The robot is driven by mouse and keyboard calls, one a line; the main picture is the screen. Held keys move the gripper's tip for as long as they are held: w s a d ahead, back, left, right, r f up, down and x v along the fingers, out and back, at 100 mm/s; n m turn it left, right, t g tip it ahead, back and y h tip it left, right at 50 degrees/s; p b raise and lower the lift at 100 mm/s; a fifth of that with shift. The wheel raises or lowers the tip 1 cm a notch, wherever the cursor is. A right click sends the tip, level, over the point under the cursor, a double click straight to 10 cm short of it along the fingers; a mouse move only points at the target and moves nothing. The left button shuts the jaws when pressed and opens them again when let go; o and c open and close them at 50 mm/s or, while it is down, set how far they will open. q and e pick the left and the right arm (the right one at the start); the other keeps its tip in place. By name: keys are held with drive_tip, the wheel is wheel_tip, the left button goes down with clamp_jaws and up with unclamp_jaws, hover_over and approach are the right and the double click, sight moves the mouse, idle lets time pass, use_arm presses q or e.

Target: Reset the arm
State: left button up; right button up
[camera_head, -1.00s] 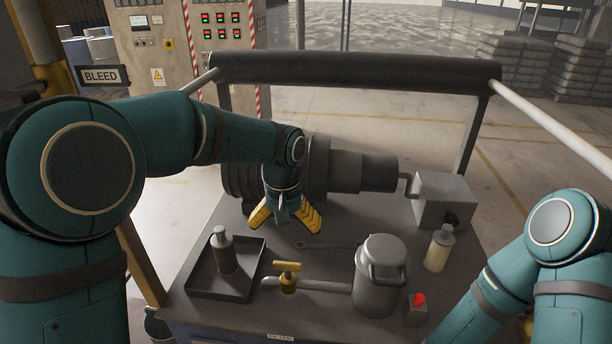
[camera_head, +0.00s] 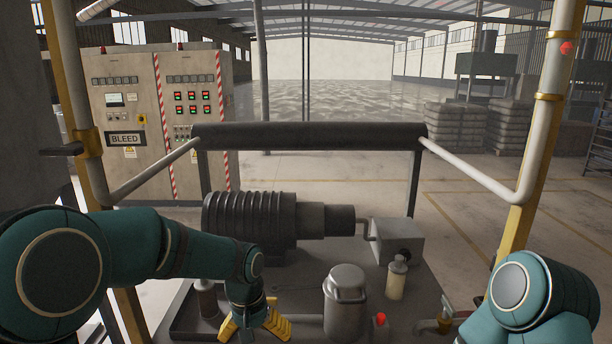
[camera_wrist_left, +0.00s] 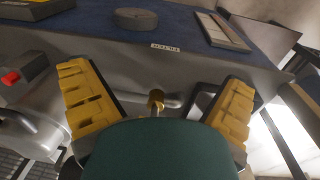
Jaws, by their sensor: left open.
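My left arm comes in from the left in the head view. My left gripper (camera_head: 255,326), with yellow finger pads, is open and empty, low over the front of the grey bench, left of the lidded metal canister (camera_head: 345,305). In the left wrist view the open fingers (camera_wrist_left: 160,105) frame a brass valve (camera_wrist_left: 156,98) on a pipe, with nothing held between them. My right arm (camera_head: 530,295) shows at the lower right; its gripper is not visible.
A ribbed motor (camera_head: 250,220), a grey box (camera_head: 397,240), a bottle (camera_head: 397,278) and a red-topped block (camera_head: 380,322) stand on the bench. A dark padded bar (camera_head: 310,136) and white rails run behind. A control cabinet (camera_head: 135,160) stands at the back left.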

use_arm(q)
wheel_tip(320, 180, down, 9)
drive_tip(key=s+h, duration=0.1)
drive_tip(key=s+f+n+t+h, duration=0.1)
drive_tip(key=s+f+h, duration=0.1)
drive_tip(key=s+f, duration=1.2)
drive_tip(key=shift+s+d+f+n+t, duration=0.15)
drive_tip(key=shift+s+f+n+t, duration=0.2)
drive_tip(key=shift+s, duration=0.55)
use_arm(e)
drive_tip(key=shift+w+f, duration=0.15)
drive_tip(key=shift+w, duration=0.25)
